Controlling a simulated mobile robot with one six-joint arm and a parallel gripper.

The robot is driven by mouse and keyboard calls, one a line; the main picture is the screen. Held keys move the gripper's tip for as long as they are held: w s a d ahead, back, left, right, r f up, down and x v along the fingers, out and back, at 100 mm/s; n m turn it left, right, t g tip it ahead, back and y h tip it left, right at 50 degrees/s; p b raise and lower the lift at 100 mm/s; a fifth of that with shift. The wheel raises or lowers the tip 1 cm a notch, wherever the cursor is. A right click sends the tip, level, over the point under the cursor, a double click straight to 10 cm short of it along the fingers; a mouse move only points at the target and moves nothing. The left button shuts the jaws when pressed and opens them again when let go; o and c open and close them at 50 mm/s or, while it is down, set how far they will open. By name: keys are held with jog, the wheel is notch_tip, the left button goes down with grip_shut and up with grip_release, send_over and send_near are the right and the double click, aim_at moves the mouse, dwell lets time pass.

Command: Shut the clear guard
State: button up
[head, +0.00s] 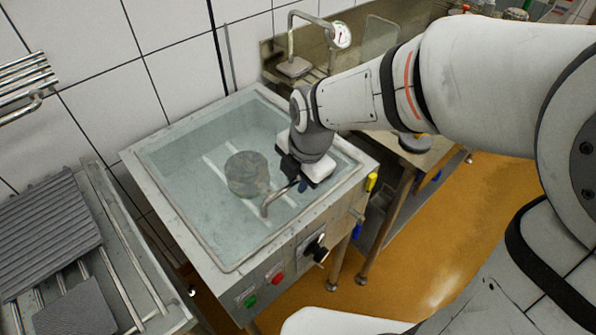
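A bluish clear pane, seemingly the clear guard (190,170), spans the top of a square steel-framed machine (170,205). I cannot tell whether it lies fully flat on the frame. A bent metal handle (267,205) shows near its front right part. A grey round mould (247,173) and pale strips show through the pane. My gripper (290,184) reaches down from the right over the pane, at the upper end of the handle. Its fingers are small and partly hidden by its white body, so their opening and any contact with the handle are unclear.
The machine's front has a green button (251,301), a red button (278,279) and a black knob (316,249). A rack with grey ribbed mats (45,235) stands at left. A steel bench with a gauge (342,35) stands behind. Orange floor (450,230) is open at right.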

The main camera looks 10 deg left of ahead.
jog(key=shift+o, duration=1.4)
jog(key=shift+f, duration=0.1)
jog(key=shift+o, duration=0.2)
jog(key=w+v, duration=0.1)
jog(key=v, duration=0.6)
jog(key=shift+s+r, duration=0.5)
jog(key=shift+s, duration=0.05)
jog(key=s+d+f+m+h, duration=0.1)
jog(key=s+d+m, duration=0.1)
jog(key=d+m, duration=0.9)
jog(key=s+d+f+m+t+h, duration=0.1)
jog(key=s+d+m, duration=0.2)
jog(key=d+m, duration=0.8)
jog(key=m, duration=0.6)
jog(key=shift+s+d+m, duration=0.25)
jog(key=shift+s+m, duration=0.1)
jog(key=shift+m, duration=0.05)
